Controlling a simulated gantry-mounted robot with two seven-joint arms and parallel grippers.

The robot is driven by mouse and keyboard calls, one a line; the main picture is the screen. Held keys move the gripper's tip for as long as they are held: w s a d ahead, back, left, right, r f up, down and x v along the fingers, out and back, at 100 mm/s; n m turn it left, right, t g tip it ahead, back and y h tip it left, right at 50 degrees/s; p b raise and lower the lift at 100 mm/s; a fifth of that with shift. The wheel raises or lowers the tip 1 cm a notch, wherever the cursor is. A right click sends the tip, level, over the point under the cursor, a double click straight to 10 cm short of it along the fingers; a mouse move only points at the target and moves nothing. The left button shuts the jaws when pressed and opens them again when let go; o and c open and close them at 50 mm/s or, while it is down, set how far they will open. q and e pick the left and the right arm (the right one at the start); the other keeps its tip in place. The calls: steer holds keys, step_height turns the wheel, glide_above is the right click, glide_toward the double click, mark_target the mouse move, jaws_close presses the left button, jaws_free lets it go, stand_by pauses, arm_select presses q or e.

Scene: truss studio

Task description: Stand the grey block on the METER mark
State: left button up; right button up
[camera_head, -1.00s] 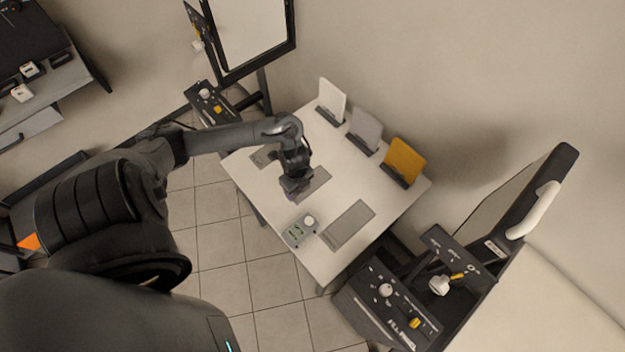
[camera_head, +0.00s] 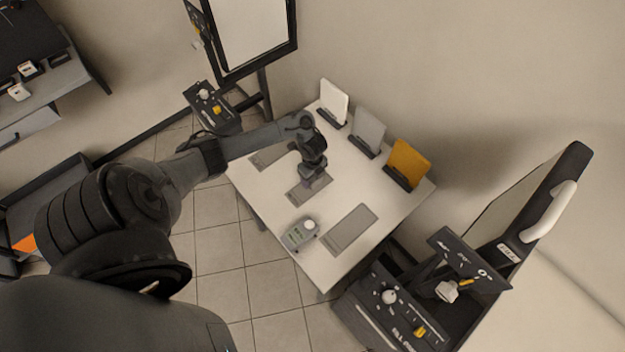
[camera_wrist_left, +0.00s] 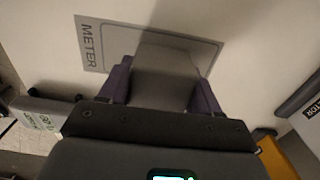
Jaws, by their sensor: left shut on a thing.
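My left gripper (camera_head: 317,182) is over the middle grey panel on the white table in the head view. In the left wrist view its two purple fingers (camera_wrist_left: 160,88) are shut on the grey block (camera_wrist_left: 165,72), one on each side. The METER mark (camera_wrist_left: 105,50), a grey outlined rectangle with its name along its left edge, lies under the block. It shows as the middle panel in the head view (camera_head: 300,195). The block covers part of the mark, and I cannot tell whether it touches it. The block is mostly hidden in the head view. My right gripper is not in view.
White (camera_head: 334,102), grey (camera_head: 368,131) and yellow (camera_head: 408,161) panels stand in dark holders along the table's back edge. A small device with a knob (camera_head: 299,236) sits at the front edge. Another grey panel (camera_head: 350,229) lies flat beside it. Dark control stands flank the table.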

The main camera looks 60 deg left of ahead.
arm_select(q)
steer(key=shift+f, duration=0.8)
steer(key=shift+f, duration=0.2)
steer(key=o, duration=1.2)
